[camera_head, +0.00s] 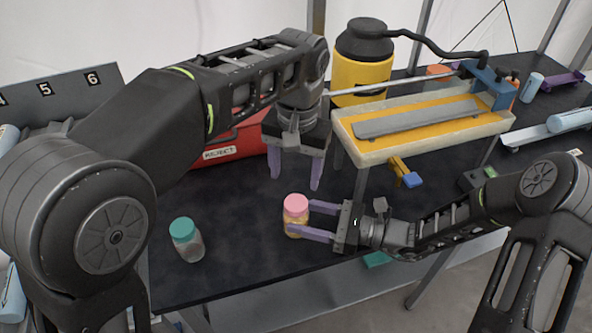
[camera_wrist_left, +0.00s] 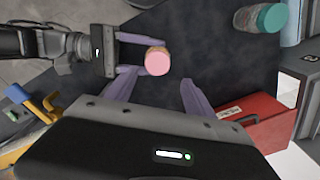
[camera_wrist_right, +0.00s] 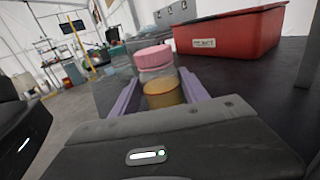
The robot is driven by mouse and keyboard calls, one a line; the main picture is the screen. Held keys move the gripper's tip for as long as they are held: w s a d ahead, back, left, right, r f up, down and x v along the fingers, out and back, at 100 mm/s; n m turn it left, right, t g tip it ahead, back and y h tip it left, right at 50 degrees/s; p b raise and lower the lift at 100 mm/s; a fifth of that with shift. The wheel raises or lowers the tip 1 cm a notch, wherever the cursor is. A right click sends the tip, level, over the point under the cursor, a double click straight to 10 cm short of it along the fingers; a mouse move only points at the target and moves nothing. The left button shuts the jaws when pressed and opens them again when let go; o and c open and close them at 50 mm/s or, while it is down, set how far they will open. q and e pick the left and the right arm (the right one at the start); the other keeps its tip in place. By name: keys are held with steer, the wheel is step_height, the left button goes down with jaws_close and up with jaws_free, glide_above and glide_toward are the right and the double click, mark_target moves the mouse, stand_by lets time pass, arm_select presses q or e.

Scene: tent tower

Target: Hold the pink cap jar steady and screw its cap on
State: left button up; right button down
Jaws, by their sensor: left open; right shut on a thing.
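The pink cap jar (camera_head: 296,219) stands upright near the table's front edge, with amber contents. Its pink cap (camera_head: 296,203) sits on top; I cannot tell how tightly. My right gripper (camera_head: 309,222) is shut on the jar's body from the right, and the jar shows between its fingers in the right wrist view (camera_wrist_right: 160,88). My left gripper (camera_head: 295,184) is open and empty, fingers pointing down, above and behind the jar. In the left wrist view the pink cap (camera_wrist_left: 157,60) lies beyond the left fingertips, apart from them.
A teal-capped jar (camera_head: 187,240) stands to the left on the dark table (camera_head: 240,270). A red reject bin (camera_head: 235,142) is behind. A stand with a yellow-topped tray (camera_head: 420,125) and a yellow canister (camera_head: 360,75) are at the back. A yellow-and-blue tool (camera_head: 405,173) lies right of the left gripper.

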mark_target(296, 202)
arm_select(q)
steer(key=n, duration=0.3)
steer(key=shift+d, duration=0.1)
steer(key=shift+f, duration=0.15)
steer(key=shift+f, duration=3.9)
jaws_close()
